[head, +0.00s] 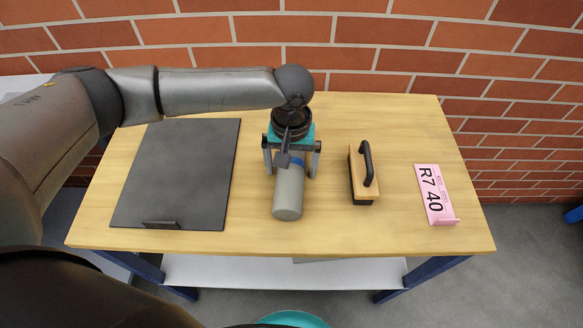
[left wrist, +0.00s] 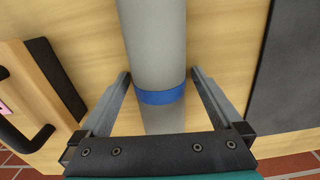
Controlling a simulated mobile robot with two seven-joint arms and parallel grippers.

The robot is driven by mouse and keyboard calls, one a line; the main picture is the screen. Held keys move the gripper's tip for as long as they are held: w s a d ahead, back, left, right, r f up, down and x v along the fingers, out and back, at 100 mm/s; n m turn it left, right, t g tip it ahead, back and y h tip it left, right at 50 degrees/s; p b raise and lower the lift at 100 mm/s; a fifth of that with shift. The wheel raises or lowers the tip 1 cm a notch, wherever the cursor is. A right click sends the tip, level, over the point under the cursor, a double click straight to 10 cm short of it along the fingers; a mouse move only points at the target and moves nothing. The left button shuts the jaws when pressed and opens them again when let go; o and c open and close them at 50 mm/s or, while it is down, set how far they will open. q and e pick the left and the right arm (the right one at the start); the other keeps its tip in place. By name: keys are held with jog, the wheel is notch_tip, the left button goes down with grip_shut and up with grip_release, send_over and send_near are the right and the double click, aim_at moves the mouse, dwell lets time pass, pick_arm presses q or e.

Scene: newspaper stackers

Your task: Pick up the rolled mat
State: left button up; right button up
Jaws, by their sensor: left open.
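The rolled mat is a grey cylinder with a blue band (head: 288,195), lying on the wooden table with its near end toward the front edge. In the left wrist view the mat (left wrist: 155,40) runs up the middle of the picture. My left gripper (head: 291,173) is open above the mat, with one finger on each side of it near the blue band. In the left wrist view gaps show between the mat and both fingers (left wrist: 160,75). Part of the mat is hidden under the gripper. My right gripper is not in view.
A dark flat board (head: 185,170) lies left of the mat on the table (head: 335,228). A wooden block with a black handle (head: 358,175) stands to the right. A pink "R7 40" card (head: 435,193) is farther right. A brick wall (head: 420,60) rises behind.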

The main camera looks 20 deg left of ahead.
pick_arm(q)
jog(key=shift+r, duration=0.1)
grip_shut()
dwell(0.8)
